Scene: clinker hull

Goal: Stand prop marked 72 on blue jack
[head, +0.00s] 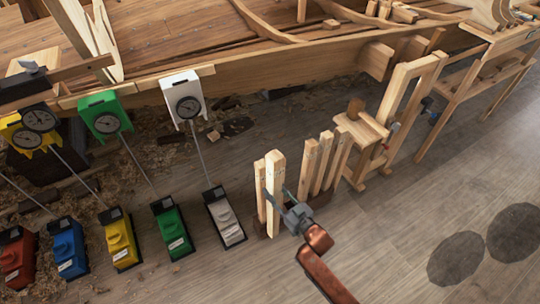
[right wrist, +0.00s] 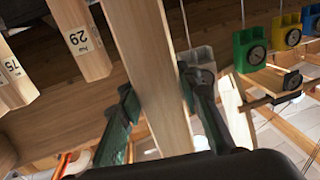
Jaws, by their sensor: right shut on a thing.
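My right gripper (head: 279,204) is shut on a pale wooden prop (head: 275,175), which stands near upright beside the other props. In the right wrist view the held prop (right wrist: 155,75) runs between the two fingers (right wrist: 158,100); no number shows on its visible face. The blue jack (head: 68,248) is on the floor at the lower left, between the red and yellow jacks, well left of the gripper. Its top looks bare. My left gripper is not in view.
Several other props (head: 325,162) stand in a rack; in the wrist view one label (right wrist: 80,40) reads like 29, another 75. Red (head: 17,258), yellow (head: 120,238), green (head: 173,233) and white (head: 225,217) jacks line the floor.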

